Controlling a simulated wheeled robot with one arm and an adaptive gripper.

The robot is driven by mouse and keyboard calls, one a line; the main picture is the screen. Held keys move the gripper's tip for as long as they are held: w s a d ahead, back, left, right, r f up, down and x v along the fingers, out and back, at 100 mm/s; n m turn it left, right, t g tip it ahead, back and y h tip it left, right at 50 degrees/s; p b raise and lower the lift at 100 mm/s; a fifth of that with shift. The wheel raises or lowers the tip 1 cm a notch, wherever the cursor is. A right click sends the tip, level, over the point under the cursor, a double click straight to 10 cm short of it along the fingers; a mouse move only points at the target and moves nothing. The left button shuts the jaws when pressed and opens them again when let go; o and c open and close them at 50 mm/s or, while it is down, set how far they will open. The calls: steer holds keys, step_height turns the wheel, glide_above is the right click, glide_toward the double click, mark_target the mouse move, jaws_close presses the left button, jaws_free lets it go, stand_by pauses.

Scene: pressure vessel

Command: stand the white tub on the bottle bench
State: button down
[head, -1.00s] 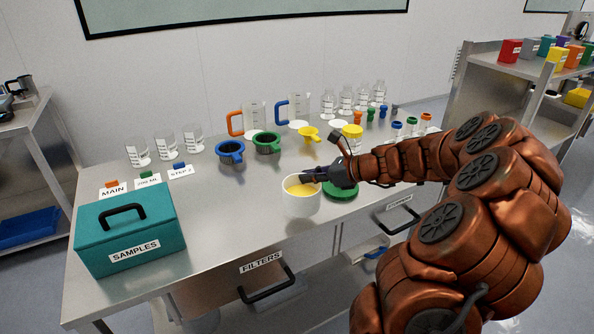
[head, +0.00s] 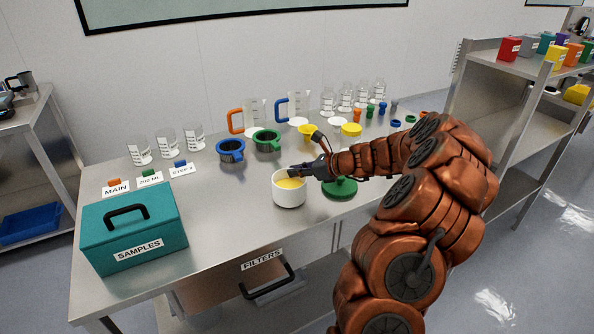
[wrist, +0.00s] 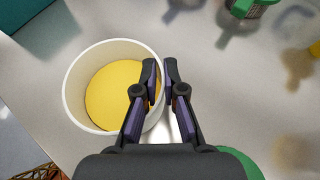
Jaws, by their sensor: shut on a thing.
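The white tub (head: 289,197), open at the top with yellow contents, is upright over the front part of the steel bench (head: 222,205). My gripper (head: 290,172) is shut on the tub's right wall. In the wrist view, one finger of my gripper (wrist: 161,68) is inside the white tub (wrist: 72,108) and the other outside. Whether the tub's base touches the bench top is hard to tell. Several clear bottles (head: 345,101) stand at the back right of this bench. No label names it as the bottle bench.
A green lid (head: 340,189) lies right of the tub. A teal SAMPLES box (head: 130,230) fills the front left. Another steel bench (head: 35,130) is at far left, a shelf unit (head: 520,75) at right.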

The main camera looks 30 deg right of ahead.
steer(key=shift+f, duration=0.15)
steer(key=shift+f, duration=0.1)
steer(key=c, duration=1.3)
jaws_free()
steer(key=shift+o, duration=0.2)
steer(key=b+v, duration=0.2)
steer(key=v, duration=1)
